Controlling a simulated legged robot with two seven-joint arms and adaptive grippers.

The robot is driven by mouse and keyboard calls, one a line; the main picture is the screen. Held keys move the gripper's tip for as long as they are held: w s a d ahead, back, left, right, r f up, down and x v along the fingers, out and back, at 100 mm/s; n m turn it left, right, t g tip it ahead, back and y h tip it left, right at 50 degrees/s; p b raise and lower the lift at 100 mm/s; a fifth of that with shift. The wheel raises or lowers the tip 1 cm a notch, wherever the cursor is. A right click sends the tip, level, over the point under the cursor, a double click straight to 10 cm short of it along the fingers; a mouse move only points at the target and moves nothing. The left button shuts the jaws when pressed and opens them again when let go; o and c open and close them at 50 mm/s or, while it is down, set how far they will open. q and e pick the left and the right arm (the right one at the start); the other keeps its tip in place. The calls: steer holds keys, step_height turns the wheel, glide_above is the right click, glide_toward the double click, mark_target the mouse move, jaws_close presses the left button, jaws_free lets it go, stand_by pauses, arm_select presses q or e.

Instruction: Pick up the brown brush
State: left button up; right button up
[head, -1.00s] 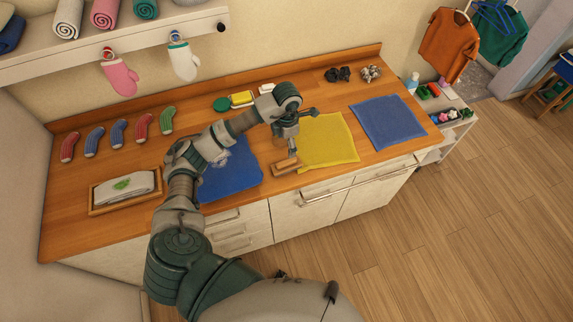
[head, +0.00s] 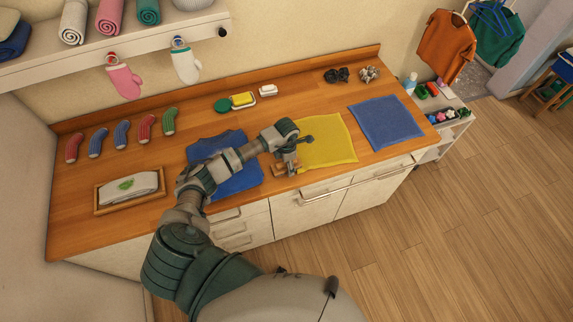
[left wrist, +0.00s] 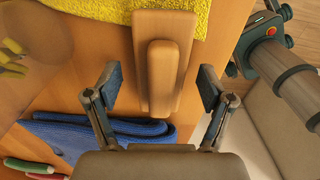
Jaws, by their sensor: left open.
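The brown brush (left wrist: 164,65) lies on the wooden counter beside the yellow cloth, near the front edge. In the left wrist view it lies lengthwise between the fingers of my left gripper (left wrist: 158,92), which is open with a finger on each side and a gap to the brush. In the head view my left gripper (head: 287,166) is low at the brush (head: 278,170) and partly covers it. My right gripper is not in view.
The yellow cloth (head: 327,140) lies right of the brush, a blue cloth (head: 387,122) farther right. Another blue cloth (head: 235,184) lies under my left arm. A wooden tray (head: 100,205) stands at the left; several small socks lie behind it. Yellow and white soaps sit at the back.

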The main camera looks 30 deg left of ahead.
arm_select(q)
steer(key=c, duration=1.3)
steer(key=shift+r, duration=0.15)
steer(key=shift+r+b, duration=0.3)
steer(key=shift+r, duration=0.3)
steer(key=shift+s+d+r+b, duration=0.15)
steer(key=shift+r+b, duration=0.25)
steer(key=shift+r, duration=0.6)
steer(key=s+d+b, duration=0.1)
steer(key=s+d, duration=0.1)
steer(key=s, duration=0.2)
steer(key=s+d+r, duration=0.1)
steer(key=s+d, duration=0.1)
steer(key=s, duration=0.3)
steer(key=s+d+b, duration=0.1)
steer(key=s+d, duration=0.1)
steer(key=s, duration=0.3)
steer(key=shift+d+r+b, duration=0.3)
steer(key=shift+b, duration=0.05)
